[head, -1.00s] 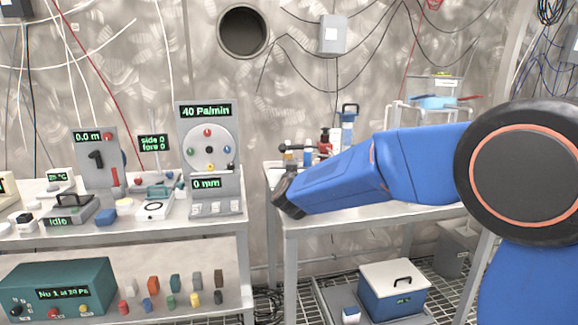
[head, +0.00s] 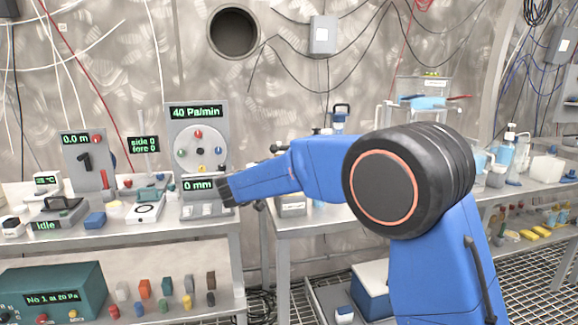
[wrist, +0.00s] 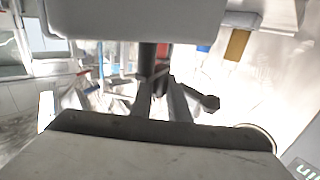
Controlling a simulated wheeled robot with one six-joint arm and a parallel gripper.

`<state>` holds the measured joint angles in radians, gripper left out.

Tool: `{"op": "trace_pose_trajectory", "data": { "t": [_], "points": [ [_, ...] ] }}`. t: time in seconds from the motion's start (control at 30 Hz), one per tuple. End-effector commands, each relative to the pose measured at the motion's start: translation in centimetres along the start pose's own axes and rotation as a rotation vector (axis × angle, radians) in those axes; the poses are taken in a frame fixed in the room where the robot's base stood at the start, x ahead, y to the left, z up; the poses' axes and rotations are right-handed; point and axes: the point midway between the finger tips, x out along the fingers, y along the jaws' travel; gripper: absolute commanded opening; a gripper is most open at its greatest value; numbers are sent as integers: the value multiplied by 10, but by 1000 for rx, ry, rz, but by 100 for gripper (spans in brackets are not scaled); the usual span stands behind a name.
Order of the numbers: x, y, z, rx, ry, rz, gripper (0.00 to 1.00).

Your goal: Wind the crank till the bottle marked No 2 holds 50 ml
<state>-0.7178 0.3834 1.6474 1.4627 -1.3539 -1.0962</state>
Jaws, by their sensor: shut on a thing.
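My gripper (head: 226,190) is at the lower right of the round dial panel (head: 200,124) in the head view. It is shut on a dark thing with a rod and a round knob (wrist: 208,102), seen in the wrist view; I cannot tell exactly what it is. A board reading 0.0 m (head: 76,172) carries a black crank-like handle (head: 87,161) at the left, well apart from my gripper. I cannot make out a bottle marked No 2 or its level.
The dial panel reads 40 Pa/min and 0 mm. A green box (head: 58,290) reading No 1 at 20 Pa sits on the lower shelf beside several coloured plugs (head: 166,287). My arm hides part of the right bench (head: 275,222). A gap separates the two benches.

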Motion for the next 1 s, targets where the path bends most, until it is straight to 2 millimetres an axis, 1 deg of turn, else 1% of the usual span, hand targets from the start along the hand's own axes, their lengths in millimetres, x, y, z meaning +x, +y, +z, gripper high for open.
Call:
{"op": "trace_pose_trajectory", "data": {
  "t": [0.23,0.67,0.7,0.77,1.0],
  "points": [
    [1,2,0,0,0,56,0],
    [2,2,-1,2,2,65,0],
    [2,2,-1,2,2,64,20],
    [2,2,-1,2,2,64,34],
    [1,3,-1,1,1,62,34]
  ]
}}
